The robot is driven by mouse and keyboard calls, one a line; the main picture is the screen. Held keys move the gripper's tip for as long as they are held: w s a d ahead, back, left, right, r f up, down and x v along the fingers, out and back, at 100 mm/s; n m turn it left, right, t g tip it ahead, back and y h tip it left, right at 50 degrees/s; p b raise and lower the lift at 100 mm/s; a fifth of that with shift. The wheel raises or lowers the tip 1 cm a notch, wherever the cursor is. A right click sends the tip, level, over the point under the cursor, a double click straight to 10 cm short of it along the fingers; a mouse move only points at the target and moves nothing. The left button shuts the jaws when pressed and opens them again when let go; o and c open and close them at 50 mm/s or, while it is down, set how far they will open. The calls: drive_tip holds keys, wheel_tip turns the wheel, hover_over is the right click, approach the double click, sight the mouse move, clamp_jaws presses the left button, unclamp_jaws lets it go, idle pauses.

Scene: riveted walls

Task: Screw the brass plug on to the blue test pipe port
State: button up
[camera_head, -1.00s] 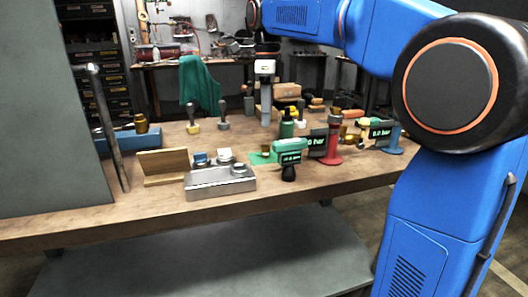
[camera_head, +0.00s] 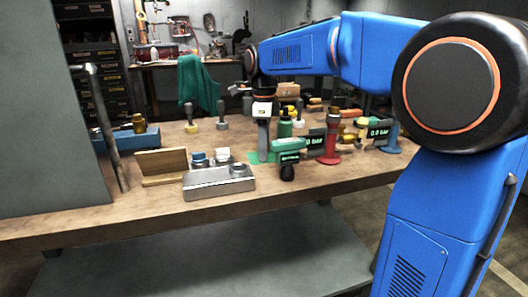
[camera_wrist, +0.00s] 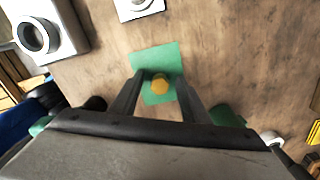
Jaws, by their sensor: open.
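The brass plug (camera_wrist: 159,84) shows in the wrist view as a small yellow hex shape on a green mat (camera_wrist: 155,55). My gripper (camera_wrist: 160,88) is open above it, with one finger on each side; I cannot tell how high the tips are. In the head view my gripper (camera_head: 263,157) points straight down over the green mat and hides the plug.
A red pipe (camera_head: 331,142) stands between gripper and blue pipe. A metal block (camera_head: 218,180) and wooden rack (camera_head: 163,164) lie left. The front edge is clear.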

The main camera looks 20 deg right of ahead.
clamp_jaws()
